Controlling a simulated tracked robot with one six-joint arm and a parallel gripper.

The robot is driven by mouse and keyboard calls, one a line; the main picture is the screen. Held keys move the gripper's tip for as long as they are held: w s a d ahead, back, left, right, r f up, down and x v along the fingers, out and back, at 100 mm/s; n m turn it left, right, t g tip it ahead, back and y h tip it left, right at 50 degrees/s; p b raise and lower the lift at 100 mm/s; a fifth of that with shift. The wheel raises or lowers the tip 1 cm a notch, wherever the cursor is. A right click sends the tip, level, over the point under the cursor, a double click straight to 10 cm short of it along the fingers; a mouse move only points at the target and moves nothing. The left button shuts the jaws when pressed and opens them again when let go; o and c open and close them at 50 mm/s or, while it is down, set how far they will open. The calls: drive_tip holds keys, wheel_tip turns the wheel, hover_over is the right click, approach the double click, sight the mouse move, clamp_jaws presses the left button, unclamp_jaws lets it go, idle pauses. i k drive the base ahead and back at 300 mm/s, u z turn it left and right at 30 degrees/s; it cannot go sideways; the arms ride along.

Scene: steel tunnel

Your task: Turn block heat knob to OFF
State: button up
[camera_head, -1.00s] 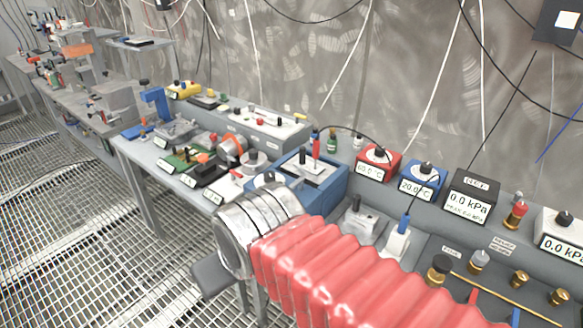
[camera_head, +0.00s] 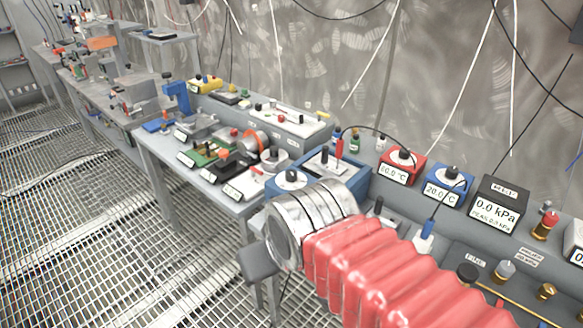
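No knob readably marked as block heat shows, so I cannot tell which it is. A red box (camera_head: 410,173) reading 60.0 °C has a black knob (camera_head: 404,153) on a white dial. A blue box (camera_head: 443,194) reading 20.0 °C has a similar knob (camera_head: 452,172). A larger blue box (camera_head: 353,182) holds a red-handled piece, with a white dial and dark knob (camera_head: 291,176) at its left. My arm, with red bellows and a metal cuff, reaches across the lower middle and covers part of the bench. My gripper's fingers do not show.
A black box (camera_head: 494,207) reads 0.0 kPa, with brass fittings (camera_head: 546,226) to its right. A blue-ended plug (camera_head: 427,232) stands before the boxes. Devices crowd the bench to the left. Cables hang at the wall. The floor grating (camera_head: 90,230) is open at left.

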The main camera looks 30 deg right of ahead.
sight(290, 174)
drive_tip(key=u, duration=0.05)
drive_tip(key=i, duration=1)
drive_tip(key=z, duration=0.05)
